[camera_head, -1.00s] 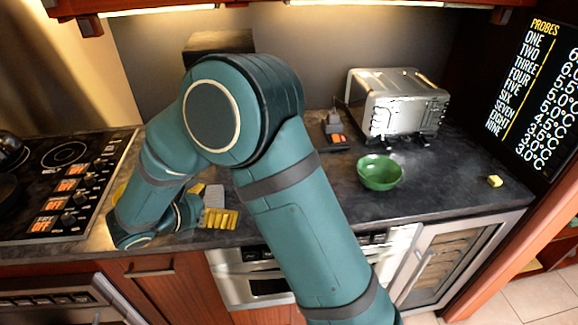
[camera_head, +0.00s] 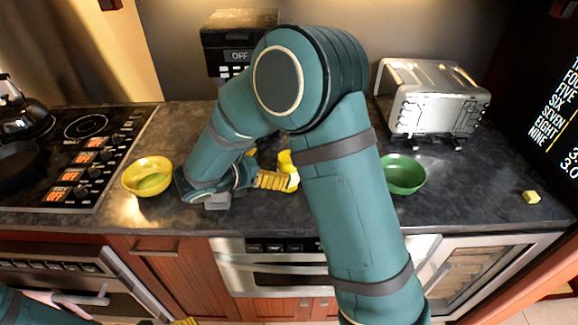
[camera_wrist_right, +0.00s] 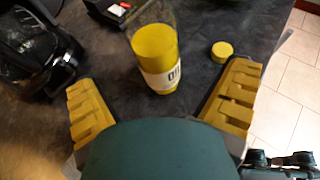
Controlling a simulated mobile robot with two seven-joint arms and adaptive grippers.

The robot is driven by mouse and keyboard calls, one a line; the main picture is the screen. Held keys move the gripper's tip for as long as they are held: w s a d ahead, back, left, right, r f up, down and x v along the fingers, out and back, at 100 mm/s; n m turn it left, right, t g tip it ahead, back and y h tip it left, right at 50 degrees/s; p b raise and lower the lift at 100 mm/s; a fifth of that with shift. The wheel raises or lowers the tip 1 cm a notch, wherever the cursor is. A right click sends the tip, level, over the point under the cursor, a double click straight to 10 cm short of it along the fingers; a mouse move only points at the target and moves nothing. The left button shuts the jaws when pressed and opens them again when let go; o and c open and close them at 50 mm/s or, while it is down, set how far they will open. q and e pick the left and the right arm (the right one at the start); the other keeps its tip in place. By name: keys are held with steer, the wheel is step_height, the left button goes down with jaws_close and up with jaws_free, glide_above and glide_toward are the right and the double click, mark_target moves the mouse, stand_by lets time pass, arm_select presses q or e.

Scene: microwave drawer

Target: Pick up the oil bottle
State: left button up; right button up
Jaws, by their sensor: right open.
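The oil bottle (camera_wrist_right: 156,50) shows in the right wrist view, with yellow contents, a clear upper part and a white label. It lies between the spread yellow fingers of my right gripper (camera_wrist_right: 162,82), with gaps on both sides. In the head view, a yellow part that looks like the bottle (camera_head: 286,161) shows beside my right gripper (camera_head: 272,180), partly hidden by my right arm. The right gripper is open, low over the counter. Only yellow tips of my left gripper (camera_head: 186,321) show at the bottom edge of the head view; its opening cannot be made out.
On the counter (camera_head: 465,190), a yellow bowl (camera_head: 147,176) stands left of my right gripper and a green bowl (camera_head: 402,174) right of my arm. A toaster (camera_head: 432,98), black appliance (camera_head: 236,42) and stove (camera_head: 75,150) surround the area. A small yellow piece (camera_head: 531,197) lies far right.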

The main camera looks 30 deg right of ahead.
steer(key=shift+x, duration=1.05)
steer(key=x, duration=0.3)
steer(key=b+x, duration=0.1)
steer(key=x, duration=0.1)
steer(key=shift+w+f, duration=0.3)
steer(key=shift+f, duration=0.05)
steer(key=shift+a, duration=0.1)
steer(key=c, duration=1.4)
